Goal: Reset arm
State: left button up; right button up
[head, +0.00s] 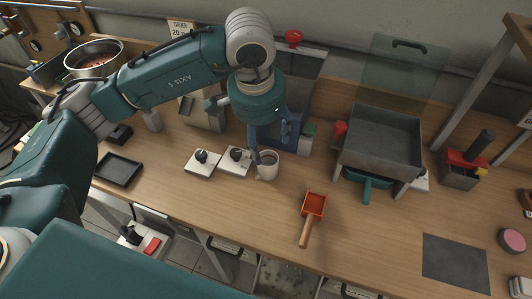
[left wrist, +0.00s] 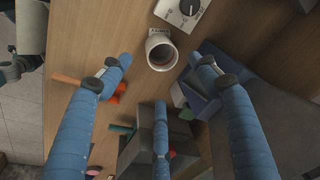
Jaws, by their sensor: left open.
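My left gripper (head: 268,142) reaches down over the back middle of the bench, its blue fingers just above and behind a white cup (head: 268,172). In the left wrist view the three blue fingers of the left gripper (left wrist: 161,78) are spread with nothing between them. The cup (left wrist: 161,50) shows its open mouth beyond the fingertips, and its inside looks brownish. The cup stands upright on the wooden bench (head: 195,205). I cannot tell whether a finger touches it. My right gripper is not in view.
Two white knob boxes (head: 202,161) (head: 236,160) stand left of the cup. An orange scoop (head: 313,205) lies to its front right. A grey hopper tray (head: 382,136) stands at right, and a blue machine (head: 300,105) is close behind the gripper. The right front holds a dark mat (head: 455,262).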

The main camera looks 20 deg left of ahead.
pick_arm(q)
jog(key=shift+s+r, duration=0.15)
jog(key=shift+r, duration=0.7)
